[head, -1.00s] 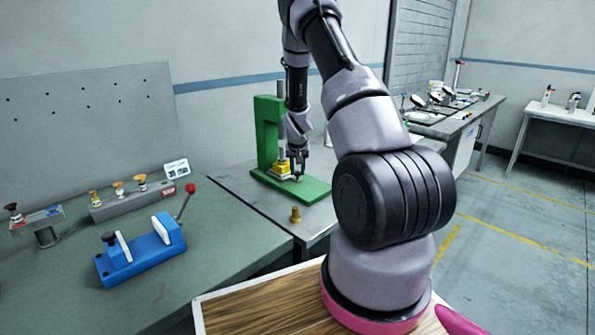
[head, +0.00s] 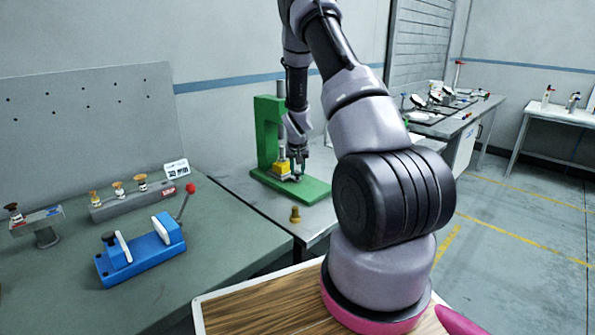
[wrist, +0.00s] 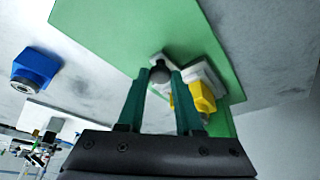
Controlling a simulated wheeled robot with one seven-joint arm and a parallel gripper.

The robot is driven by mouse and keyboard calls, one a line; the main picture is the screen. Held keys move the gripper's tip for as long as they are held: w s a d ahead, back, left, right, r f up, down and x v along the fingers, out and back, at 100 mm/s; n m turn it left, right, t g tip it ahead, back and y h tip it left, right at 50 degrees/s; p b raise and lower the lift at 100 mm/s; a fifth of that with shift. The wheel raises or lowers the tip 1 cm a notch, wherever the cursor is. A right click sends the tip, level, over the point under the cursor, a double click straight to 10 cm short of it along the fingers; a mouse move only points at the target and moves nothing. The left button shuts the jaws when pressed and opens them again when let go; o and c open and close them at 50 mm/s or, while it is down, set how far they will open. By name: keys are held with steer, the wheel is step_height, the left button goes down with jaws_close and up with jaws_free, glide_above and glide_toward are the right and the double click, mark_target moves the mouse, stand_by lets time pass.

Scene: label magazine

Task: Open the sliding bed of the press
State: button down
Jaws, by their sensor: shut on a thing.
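The green press (head: 268,135) stands on the grey metal table, with its flat green base (head: 312,188) reaching towards the front right. A yellow block (head: 281,167) sits on the pale sliding bed (head: 284,177) under the press column. In the wrist view the bed (wrist: 205,76) and the yellow block (wrist: 202,98) show to the right of the fingers. My gripper (head: 297,177) is at the front of the bed. In the wrist view my gripper (wrist: 160,76) is shut on a dark round knob (wrist: 160,72) at the bed's end.
A small brass-coloured piece (head: 295,215) stands on the table in front of the press base. A blue fixture (head: 140,250) with a red-tipped lever (head: 191,188) is on the green-grey bench at left. A grey rack (head: 132,198) holding several stamps is behind it.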

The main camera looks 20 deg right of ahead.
stand_by(0.5)
steer(key=s+d, duration=0.1)
steer(key=s, duration=0.2)
steer(key=s+d, duration=0.1)
steer(key=s, duration=0.2)
steer(key=s+d, duration=0.1)
steer(key=s, duration=0.2)
steer(key=shift+d, duration=0.1)
steer(key=c, duration=0.6)
jaws_free()
steer(key=v, duration=1)
steer(key=shift+s+r, duration=0.1)
steer(key=shift+r, duration=0.3)
